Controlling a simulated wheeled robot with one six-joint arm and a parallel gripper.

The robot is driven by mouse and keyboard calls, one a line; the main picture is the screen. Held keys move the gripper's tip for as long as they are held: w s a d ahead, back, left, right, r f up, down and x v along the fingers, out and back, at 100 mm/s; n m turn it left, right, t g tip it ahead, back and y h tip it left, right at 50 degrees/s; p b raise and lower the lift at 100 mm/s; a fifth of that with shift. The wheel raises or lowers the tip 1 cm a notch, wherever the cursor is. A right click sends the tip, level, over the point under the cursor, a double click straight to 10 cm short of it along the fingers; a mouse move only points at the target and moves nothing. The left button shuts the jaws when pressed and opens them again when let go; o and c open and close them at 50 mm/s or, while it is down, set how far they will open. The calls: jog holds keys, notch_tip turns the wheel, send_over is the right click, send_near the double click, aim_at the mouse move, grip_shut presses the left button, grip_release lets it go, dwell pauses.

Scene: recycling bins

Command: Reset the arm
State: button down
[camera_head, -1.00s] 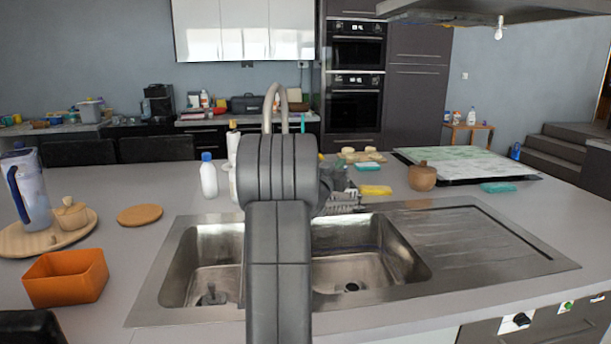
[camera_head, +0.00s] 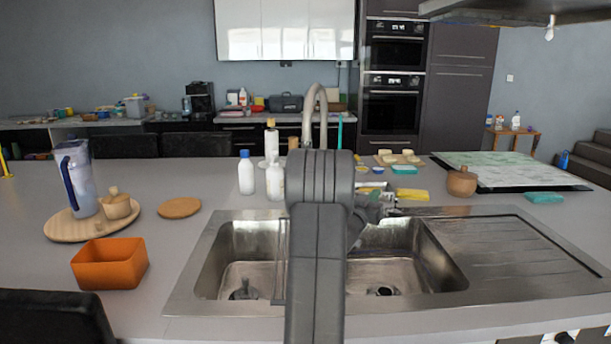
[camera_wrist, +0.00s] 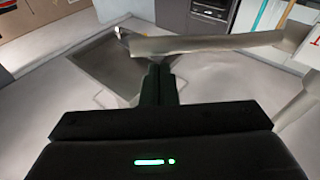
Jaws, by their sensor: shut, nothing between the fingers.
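My arm rises in front of the sink in the head view, and its dark grey links hide part of the basins. My gripper (camera_wrist: 158,80) shows in the wrist view with its two dark fingers together and nothing between them. In the head view the gripper is mostly hidden behind my arm. In the wrist view a grey metal bar, probably the faucet (camera_wrist: 205,44), crosses just beyond the fingertips. I cannot tell whether they touch. The faucet also shows in the head view (camera_head: 308,100), behind my arm.
The steel sink (camera_head: 520,248) spans the counter. An orange bin (camera_head: 110,264), a round wooden board (camera_head: 179,207) and a pitcher (camera_head: 76,180) stand left. White bottles (camera_head: 246,174) stand behind the sink. A wooden pot (camera_head: 462,182) and a glass-like panel (camera_head: 510,168) lie right.

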jog(key=shift+r+n+p, duration=0.6)
jog(key=shift+p, duration=0.15)
jog(key=shift+a+y, duration=0.1)
jog(key=shift+y, duration=0.2)
